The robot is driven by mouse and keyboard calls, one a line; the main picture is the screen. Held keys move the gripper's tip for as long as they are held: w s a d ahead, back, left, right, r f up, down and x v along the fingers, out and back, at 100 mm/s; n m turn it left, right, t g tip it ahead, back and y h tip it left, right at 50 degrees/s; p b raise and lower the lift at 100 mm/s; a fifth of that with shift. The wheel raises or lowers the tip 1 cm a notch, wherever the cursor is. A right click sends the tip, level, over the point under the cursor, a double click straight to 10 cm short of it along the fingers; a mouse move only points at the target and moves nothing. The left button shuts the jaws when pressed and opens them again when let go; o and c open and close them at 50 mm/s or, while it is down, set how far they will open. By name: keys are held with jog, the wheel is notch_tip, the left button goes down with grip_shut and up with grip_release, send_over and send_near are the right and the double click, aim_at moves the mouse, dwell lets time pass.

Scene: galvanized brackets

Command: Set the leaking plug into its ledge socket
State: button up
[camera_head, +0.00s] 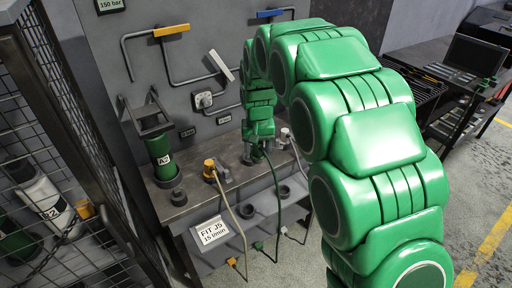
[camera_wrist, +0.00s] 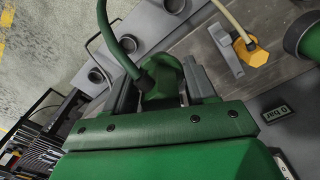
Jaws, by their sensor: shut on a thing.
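My gripper (camera_head: 258,150) is over the back bench (camera_head: 190,200). It is shut on a green plug with a green hose, and the plug (camera_wrist: 163,82) shows between the two grey fingers in the wrist view. The hose (camera_head: 277,205) hangs down over the bench's front. Cup-like grey sockets sit on the lower front ledge, one at the left (camera_head: 248,211) and one at the right (camera_head: 284,191). They also show in the wrist view (camera_wrist: 129,44). The plug's lower end is hidden, so I cannot tell whether it is clear of the bench. No leak is visible.
A yellow plug (camera_head: 210,167) with a tan hose stands left of my gripper, and a grey plug (camera_head: 285,135) stands right. A green cylinder (camera_head: 163,155) stands at the bench's left. Wall pipes with yellow and blue handles are behind. A mesh cage (camera_head: 70,110) borders the left.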

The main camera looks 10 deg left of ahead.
jog(key=shift+s+d, duration=0.2)
jog(key=shift+s, duration=0.05)
jog(key=w+d+f+m, duration=0.2)
jog(key=w+d+f, duration=0.1)
jog(key=f, duration=0.6)
jog(key=w+d+f+m, duration=0.2)
jog(key=d+f, duration=0.3)
jog(key=f, duration=0.4)
jog(key=shift+w+d+f, duration=0.25)
jog(key=shift+w+d, duration=0.05)
jog(key=shift+w, duration=0.6)
jog(key=shift+f, duration=1.95)
jog(key=o, duration=1.3)
notch_tip(320, 180, up, 8)
jog(key=shift+f, duration=0.1)
